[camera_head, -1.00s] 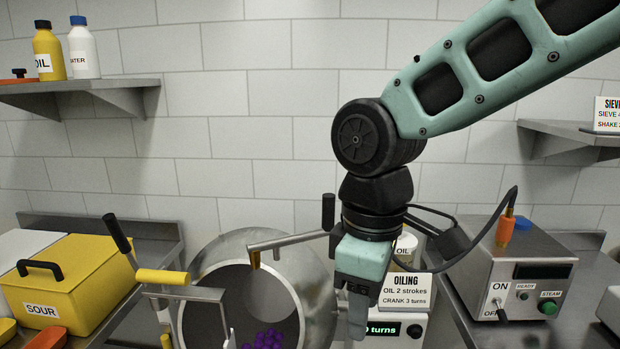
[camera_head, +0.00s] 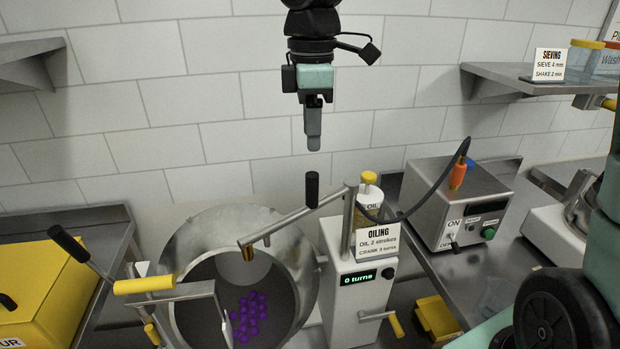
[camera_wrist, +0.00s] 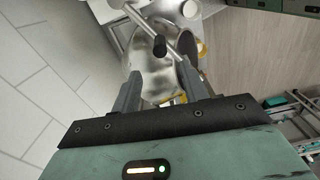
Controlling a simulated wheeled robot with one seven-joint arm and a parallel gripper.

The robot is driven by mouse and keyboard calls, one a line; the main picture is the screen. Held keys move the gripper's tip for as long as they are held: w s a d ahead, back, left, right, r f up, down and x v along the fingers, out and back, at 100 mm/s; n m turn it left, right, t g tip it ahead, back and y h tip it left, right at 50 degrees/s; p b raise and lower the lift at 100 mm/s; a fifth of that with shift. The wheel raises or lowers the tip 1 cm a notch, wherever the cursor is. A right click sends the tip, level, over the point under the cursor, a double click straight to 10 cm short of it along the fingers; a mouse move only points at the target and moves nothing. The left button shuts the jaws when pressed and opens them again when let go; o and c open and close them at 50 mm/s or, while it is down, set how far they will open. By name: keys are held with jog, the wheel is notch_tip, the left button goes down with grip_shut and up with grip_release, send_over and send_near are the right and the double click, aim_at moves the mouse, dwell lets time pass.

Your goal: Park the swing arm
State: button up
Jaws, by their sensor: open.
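The swing arm (camera_head: 285,225) is a grey metal bar on a post beside the oil bottle. It reaches left so that its bent tip hangs over the mouth of the steel drum (camera_head: 205,235). A black upright knob (camera_head: 312,190) stands on the bar. My gripper (camera_head: 313,145) points down, above the knob and apart from it. In the wrist view my gripper (camera_wrist: 160,88) has its fingers spread with nothing held. The knob (camera_wrist: 159,46) shows beyond the fingertips, with the swing arm (camera_wrist: 138,20) beside it and the drum (camera_wrist: 160,75) behind.
Purple gummies (camera_head: 250,315) lie in the drum. A yellow-handled crank (camera_head: 145,285) and black-tipped lever (camera_head: 70,245) stand at its left. The oiling unit (camera_head: 355,300) reads "0 turns". A steam box (camera_head: 460,200) with a cable stands right.

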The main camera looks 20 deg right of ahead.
aim_at(312, 184)
notch_tip(312, 184, down, 11)
jog(key=shift+f+p, duration=0.15)
jog(key=shift+p, duration=0.4)
jog(key=shift+c, duration=0.3)
grip_shut()
